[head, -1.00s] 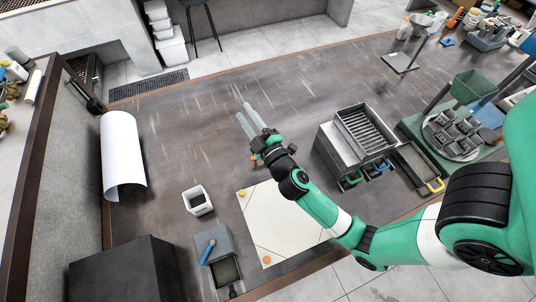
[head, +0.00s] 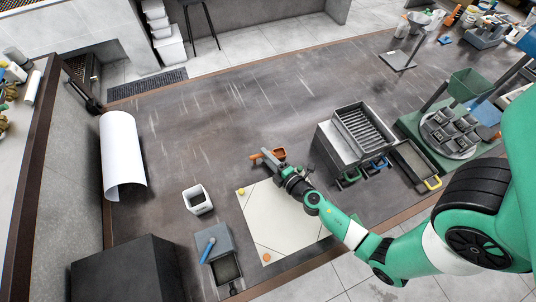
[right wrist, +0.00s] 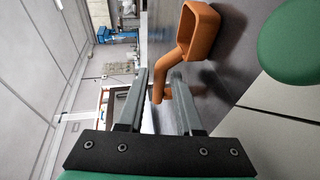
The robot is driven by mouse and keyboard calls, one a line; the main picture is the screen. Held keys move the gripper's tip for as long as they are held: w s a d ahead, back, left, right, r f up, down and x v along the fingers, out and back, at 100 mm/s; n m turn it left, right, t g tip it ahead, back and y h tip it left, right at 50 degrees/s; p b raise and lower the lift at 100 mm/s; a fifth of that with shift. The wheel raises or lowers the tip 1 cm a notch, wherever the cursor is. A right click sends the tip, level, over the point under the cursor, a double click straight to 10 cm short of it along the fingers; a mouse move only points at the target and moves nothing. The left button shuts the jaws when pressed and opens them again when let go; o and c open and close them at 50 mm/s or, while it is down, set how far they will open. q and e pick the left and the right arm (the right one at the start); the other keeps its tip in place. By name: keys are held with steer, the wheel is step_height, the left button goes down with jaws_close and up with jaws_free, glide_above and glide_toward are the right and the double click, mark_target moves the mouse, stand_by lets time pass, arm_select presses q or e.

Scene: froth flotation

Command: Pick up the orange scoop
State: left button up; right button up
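The orange scoop (head: 279,153) lies on the dark worktop in the head view, just beyond the pale mat, its handle pointing left. In the right wrist view the scoop (right wrist: 200,32) shows its open bowl at the top, and its bent handle reaches down between my fingers. My right gripper (head: 268,163) is low at the handle. In the right wrist view my right gripper (right wrist: 160,100) is open, with a finger on each side of the handle and gaps visible. Contact is not clear. My left gripper is in neither view.
A pale mat (head: 285,220) lies under my right forearm. A metal box with a grated top (head: 345,140) stands to the right. A white square cup (head: 197,200) and a grey tray with a blue-handled tool (head: 222,240) are at the left.

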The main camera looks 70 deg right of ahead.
mark_target(258, 149)
steer(key=x, duration=0.5)
steer(key=shift+w, duration=0.2)
steer(key=shift+a, duration=0.1)
jaws_close()
